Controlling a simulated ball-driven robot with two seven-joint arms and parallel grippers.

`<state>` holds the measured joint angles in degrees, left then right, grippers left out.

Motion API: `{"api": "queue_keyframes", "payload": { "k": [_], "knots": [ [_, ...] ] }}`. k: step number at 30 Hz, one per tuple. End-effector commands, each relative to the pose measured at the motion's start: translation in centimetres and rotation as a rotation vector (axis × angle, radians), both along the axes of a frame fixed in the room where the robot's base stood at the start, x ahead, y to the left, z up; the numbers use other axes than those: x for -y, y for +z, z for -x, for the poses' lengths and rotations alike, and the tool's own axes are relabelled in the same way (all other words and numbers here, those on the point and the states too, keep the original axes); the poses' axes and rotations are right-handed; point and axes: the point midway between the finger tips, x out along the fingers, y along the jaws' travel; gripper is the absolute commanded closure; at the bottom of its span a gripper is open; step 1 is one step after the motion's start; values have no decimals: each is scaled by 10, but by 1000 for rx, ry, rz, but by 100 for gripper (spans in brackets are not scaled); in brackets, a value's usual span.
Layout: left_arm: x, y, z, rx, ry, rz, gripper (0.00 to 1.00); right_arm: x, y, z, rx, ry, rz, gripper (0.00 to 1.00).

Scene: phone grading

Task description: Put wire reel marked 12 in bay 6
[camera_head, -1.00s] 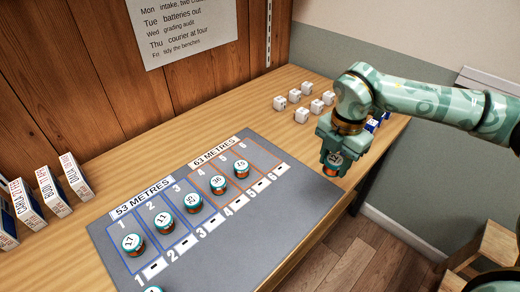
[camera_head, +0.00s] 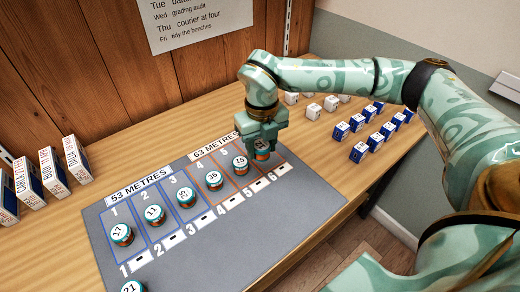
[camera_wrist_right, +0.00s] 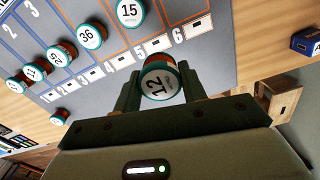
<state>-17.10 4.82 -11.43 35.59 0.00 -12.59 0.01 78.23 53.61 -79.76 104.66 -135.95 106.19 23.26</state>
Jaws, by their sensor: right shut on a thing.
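My right gripper (camera_head: 263,136) is shut on the wire reel marked 12 (camera_wrist_right: 160,80), a round reel with a teal rim, white label and orange-brown side. In the head view the reel (camera_head: 262,150) shows partly below the fingers, in line with bay 6 (camera_wrist_right: 173,12) at the right end of the grey board (camera_head: 240,222). Whether it touches the board is unclear. No other reel shows in bay 6. The reel marked 15 (camera_head: 240,163) stands in bay 5, just left of the fingers. My left gripper is not in view.
Reels marked 36 (camera_head: 213,180), 11 (camera_head: 154,214) and 17 (camera_head: 121,234) stand in bays to the left. The reel marked 21 (camera_head: 131,288) is at the front. White cubes (camera_head: 313,111) and blue boxes (camera_head: 359,152) stand right of the gripper. Upright cartons (camera_head: 53,172) stand far left.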

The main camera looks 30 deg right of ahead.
Motion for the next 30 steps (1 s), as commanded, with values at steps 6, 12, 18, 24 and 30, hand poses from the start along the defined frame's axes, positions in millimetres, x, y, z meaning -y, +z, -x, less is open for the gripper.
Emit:
{"api": "queue_keyframes", "payload": {
  "k": [6,12,18,24,30],
  "knots": [
    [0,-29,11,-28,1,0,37,38,-44,-47,-7,-4,0,81],
    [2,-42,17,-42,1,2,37,54,-72,-67,-4,-2,0,81],
    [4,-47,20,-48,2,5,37,61,-82,-74,-2,-3,0,81],
    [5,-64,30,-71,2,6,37,63,-116,-76,-6,-2,-1,81],
    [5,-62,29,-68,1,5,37,63,-113,-76,0,-3,0,81]
  ]
}}
